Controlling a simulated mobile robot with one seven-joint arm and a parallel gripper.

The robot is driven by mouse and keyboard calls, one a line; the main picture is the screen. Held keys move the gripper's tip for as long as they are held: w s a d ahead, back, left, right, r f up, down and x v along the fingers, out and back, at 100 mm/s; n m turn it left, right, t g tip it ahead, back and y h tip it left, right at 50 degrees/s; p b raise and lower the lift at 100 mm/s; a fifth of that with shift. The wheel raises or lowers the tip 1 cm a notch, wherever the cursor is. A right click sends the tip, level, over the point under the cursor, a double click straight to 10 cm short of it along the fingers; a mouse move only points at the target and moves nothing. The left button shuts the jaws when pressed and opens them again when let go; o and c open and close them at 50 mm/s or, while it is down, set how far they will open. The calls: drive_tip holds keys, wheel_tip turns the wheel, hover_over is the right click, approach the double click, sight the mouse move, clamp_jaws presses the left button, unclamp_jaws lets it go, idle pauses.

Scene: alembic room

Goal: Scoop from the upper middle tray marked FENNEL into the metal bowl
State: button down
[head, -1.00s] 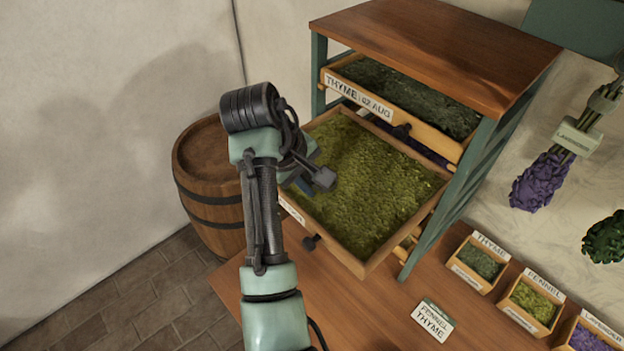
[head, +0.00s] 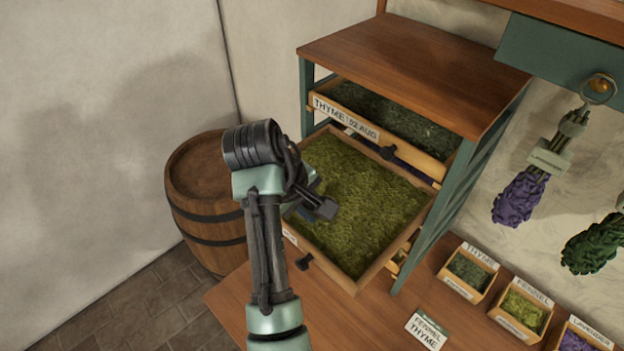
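A wide pulled-out drawer tray (head: 352,284) of yellow-green herb stands out from the wooden cabinet, below a tray marked THYME (head: 345,116). Its front label is mostly hidden behind my arm. A small tray marked FENNEL (head: 521,318) with yellow-green herb sits on the bench, between small trays marked THYME (head: 467,276) and LAVENDER (head: 580,338). My gripper (head: 318,207) seems to be at the dark end of my arm, over the left part of the pulled-out tray. Its fingers are too small and dark to read. I see no metal bowl and no scoop.
A barrel (head: 205,190) stands left of the cabinet (head: 415,55). A FENNEL THYME card (head: 427,330) is on the bench (head: 375,320). Purple (head: 519,198) and green (head: 592,245) bunches hang at the right. The bench by the card is clear.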

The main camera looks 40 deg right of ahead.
drive_tip(key=shift+r+p, duration=2.55)
drive_tip(key=shift+r, duration=0.15)
drive_tip(key=shift+a+f, duration=0.1)
